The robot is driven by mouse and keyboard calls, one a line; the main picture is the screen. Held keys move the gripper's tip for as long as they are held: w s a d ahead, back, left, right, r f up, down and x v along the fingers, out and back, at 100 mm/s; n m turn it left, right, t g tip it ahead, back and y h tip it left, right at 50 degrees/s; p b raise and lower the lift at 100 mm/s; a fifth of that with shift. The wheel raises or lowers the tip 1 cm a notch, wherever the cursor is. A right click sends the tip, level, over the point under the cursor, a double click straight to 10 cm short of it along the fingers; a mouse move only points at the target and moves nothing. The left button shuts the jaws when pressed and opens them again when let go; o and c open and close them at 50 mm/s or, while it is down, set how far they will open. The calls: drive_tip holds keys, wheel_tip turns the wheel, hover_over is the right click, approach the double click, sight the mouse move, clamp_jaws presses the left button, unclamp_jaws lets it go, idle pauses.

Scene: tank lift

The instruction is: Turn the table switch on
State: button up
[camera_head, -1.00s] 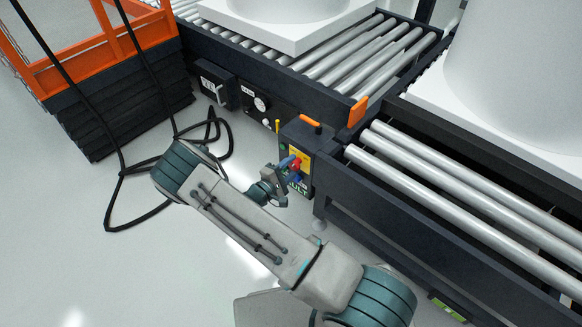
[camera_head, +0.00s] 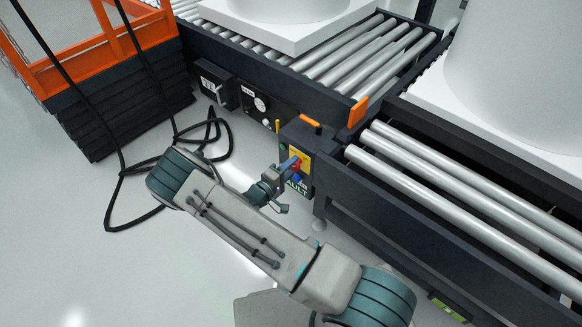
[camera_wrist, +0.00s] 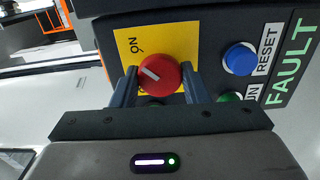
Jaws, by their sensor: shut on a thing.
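The table switch is a red round knob (camera_wrist: 158,76) with a white mark, on a yellow plate (camera_wrist: 178,42) lettered "ON". In the wrist view the white mark slants toward the upper left, on the side where the "ON" lettering stands. My gripper (camera_wrist: 161,88) is shut on the knob, one finger on each side. In the head view my gripper (camera_head: 289,168) is at the front of the dark control box (camera_head: 300,135), partly covering the yellow plate.
A blue reset button (camera_wrist: 240,59) and a green button (camera_wrist: 230,98), partly hidden, sit right of the knob. Roller conveyors (camera_head: 450,200) flank the box. Black cables (camera_head: 135,170) hang and lie on the floor near the orange-railed lift (camera_head: 90,60).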

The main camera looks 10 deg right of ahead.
drive_tip(key=o, duration=1)
drive_tip(key=p+v, duration=0.3)
drive_tip(key=v, duration=1.1)
